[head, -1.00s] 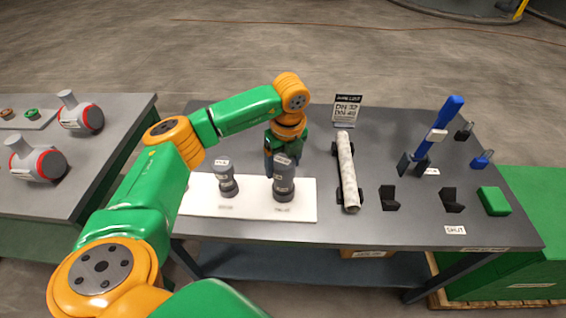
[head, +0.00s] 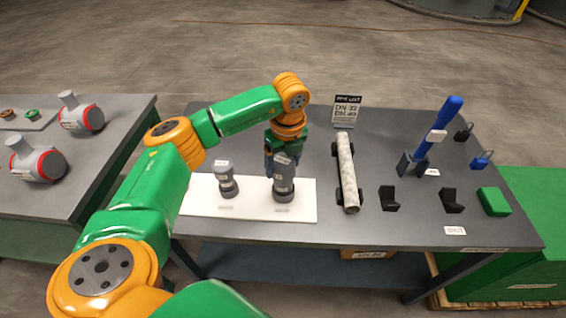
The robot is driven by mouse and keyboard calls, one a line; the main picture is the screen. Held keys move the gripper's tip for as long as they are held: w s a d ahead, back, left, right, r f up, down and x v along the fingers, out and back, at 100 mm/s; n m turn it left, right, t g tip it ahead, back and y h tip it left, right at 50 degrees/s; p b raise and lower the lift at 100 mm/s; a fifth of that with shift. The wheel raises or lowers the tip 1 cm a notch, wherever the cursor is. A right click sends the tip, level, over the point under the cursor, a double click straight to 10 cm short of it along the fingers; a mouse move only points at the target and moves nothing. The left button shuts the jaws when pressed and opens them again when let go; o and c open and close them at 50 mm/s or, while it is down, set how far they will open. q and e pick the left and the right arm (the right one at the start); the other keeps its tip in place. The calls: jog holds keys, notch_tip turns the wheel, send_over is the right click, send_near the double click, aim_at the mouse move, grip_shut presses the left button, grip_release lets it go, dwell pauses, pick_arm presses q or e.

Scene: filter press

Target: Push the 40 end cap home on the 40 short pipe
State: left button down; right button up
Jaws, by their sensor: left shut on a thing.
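The 40 short pipe (head: 284,183) appears to be the thicker of two dark grey pipe pieces, standing upright on a white board (head: 250,208). A grey cap with a pale label, likely the 40 end cap (head: 282,160), is at its top. I cannot tell whether a gap is left between cap and pipe. My left gripper (head: 281,156) points down from above and is shut on the cap. Its fingers partly hide the cap. My right gripper is not in view.
A thinner capped pipe (head: 226,182) stands to the left on the board. A long pale pipe (head: 347,175) lies to the right. A sign (head: 346,108) stands behind it. Black brackets (head: 389,199), a blue-handled tool (head: 438,128) and a green block (head: 494,201) are further right.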

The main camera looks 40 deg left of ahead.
aim_at(286, 164)
pick_arm(q)
jog(key=shift+f+b, duration=0.55)
jog(key=shift+f, duration=0.15)
jog(key=shift+c, duration=0.9)
grip_release()
jog(key=shift+r, duration=0.2)
jog(key=r+p, duration=0.3)
jog(key=d+r+p, duration=0.1)
jog(key=r+p, duration=0.2)
jog(key=r, duration=0.1)
jog(key=r+p, duration=0.3)
jog(key=r, duration=0.1)
jog(key=shift+s+d, duration=0.15)
jog(key=shift+s, duration=0.15)
jog(key=shift+f, duration=0.15)
